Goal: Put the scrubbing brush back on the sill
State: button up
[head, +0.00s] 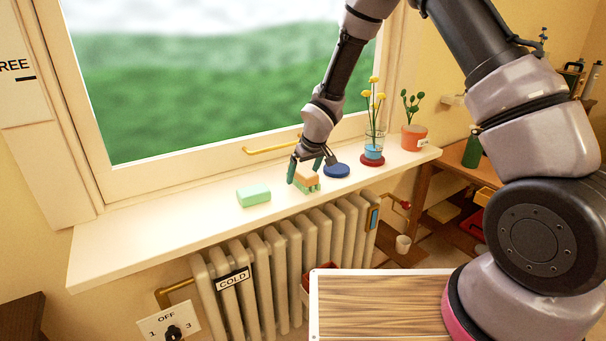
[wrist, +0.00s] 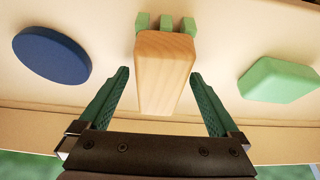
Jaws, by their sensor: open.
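The scrubbing brush (head: 307,181) has a wooden block and green bristles. It is on the white sill (head: 140,238), between a green block and a dark blue disc. In the wrist view the brush (wrist: 165,72) shows its pale wood, with green bristle tufts at the far end. My gripper (head: 305,172) is at the brush. In the wrist view its two green fingers (wrist: 165,95) stand apart on either side of the wood, with a gap visible on both sides. The underside of the brush is hidden.
The green block (head: 254,196) lies left of the brush, and the blue disc (head: 336,170) right. A glass with yellow flowers (head: 374,140) and a potted plant (head: 413,136) stand farther right. A yellow window handle (head: 270,146) is behind. The sill's left end is clear. A radiator (head: 275,260) stands below.

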jog(key=v, duration=1.2)
jog(key=s+d+r+m+t+h, duration=0.1)
jog(key=s+d+r+m, duration=0.2)
jog(key=d+r, duration=0.55)
jog(key=s+d+r+m+t+h, duration=0.1)
jog(key=s+d+r+m, duration=0.15)
jog(key=d+r, duration=0.6)
jog(key=s+d+r+m, duration=0.2)
jog(key=s+d+r, duration=0.1)
jog(key=s, duration=0.6)
jog(key=s+d+r+m+t+y, duration=0.1)
jog(key=s+d+r+m, duration=0.2)
jog(key=s, duration=0.5)
notch_tip(320, 180, up, 3)
jog(key=shift+s+d+f, duration=0.2)
jog(key=shift+s+d, duration=0.15)
jog(key=shift+d, duration=0.3)
jog(key=shift+m, duration=0.25)
